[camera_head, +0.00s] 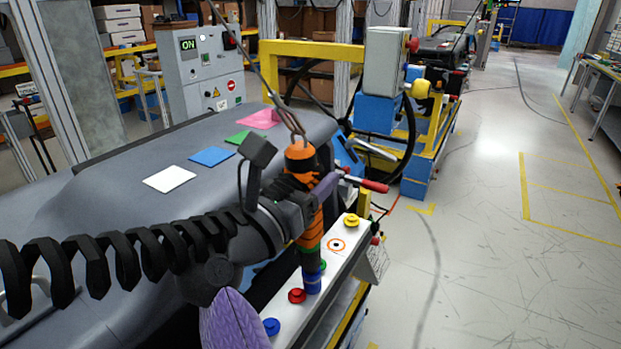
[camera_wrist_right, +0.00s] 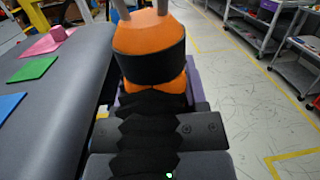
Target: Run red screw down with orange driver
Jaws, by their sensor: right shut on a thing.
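The orange driver (camera_head: 306,225) hangs from a cable and stands roughly upright over the white panel (camera_head: 342,265). My right gripper (camera_head: 312,200) is shut around its body. In the right wrist view the driver's orange top and black band (camera_wrist_right: 150,50) fill the middle, above my right gripper (camera_wrist_right: 160,105). The driver's blue lower end (camera_head: 312,283) is close to the red screw (camera_head: 297,295), to its right in the head view. Whether it touches the panel or a screw, I cannot tell. My left gripper is not in view.
The grey dashboard (camera_head: 110,220) with coloured sheets lies left. A red-handled bar (camera_head: 372,185) is behind. Open floor lies right.

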